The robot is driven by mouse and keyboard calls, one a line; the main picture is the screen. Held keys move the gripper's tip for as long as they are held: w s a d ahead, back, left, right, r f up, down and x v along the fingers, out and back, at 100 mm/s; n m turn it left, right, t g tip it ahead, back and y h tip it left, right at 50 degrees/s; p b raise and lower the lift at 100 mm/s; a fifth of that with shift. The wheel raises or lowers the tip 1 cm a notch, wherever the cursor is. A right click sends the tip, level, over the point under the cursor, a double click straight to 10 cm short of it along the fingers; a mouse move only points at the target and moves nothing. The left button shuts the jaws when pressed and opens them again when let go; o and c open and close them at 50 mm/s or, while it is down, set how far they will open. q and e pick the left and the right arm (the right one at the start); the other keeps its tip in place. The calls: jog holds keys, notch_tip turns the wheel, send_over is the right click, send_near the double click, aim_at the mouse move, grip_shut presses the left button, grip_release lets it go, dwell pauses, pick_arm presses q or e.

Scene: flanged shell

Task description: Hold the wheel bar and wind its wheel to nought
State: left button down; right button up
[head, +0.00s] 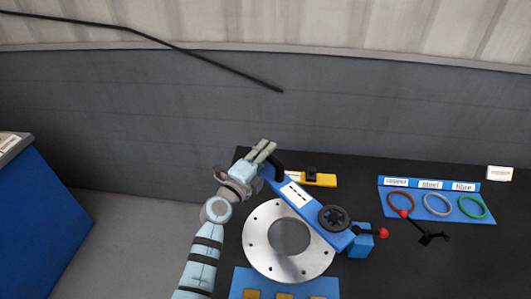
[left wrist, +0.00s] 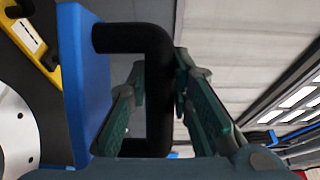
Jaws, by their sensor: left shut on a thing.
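The wheel bar (head: 305,207) is a long blue bar with a white, dark-marked label (head: 296,194). It lies slantwise across a round silver flange (head: 258,258) with a grey centre. A black hand wheel (head: 334,218) sits near the bar's lower right end; its setting is too small to read. A black U-shaped handle (left wrist: 158,90) stands at the bar's upper left end. My left gripper (head: 264,152) is shut on this handle, with green fingers on either side of it in the left wrist view. My right gripper is not in view.
A yellow tool (head: 319,180) lies behind the bar. A blue block with a red-knobbed lever (head: 361,246) stands beside its right end. A blue tray (head: 262,280) lies in front.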

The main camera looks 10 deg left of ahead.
pick_arm(q)
jog(key=shift+r, duration=0.15)
jog(key=shift+f+b, duration=8.35)
jog(key=shift+f, duration=1.5)
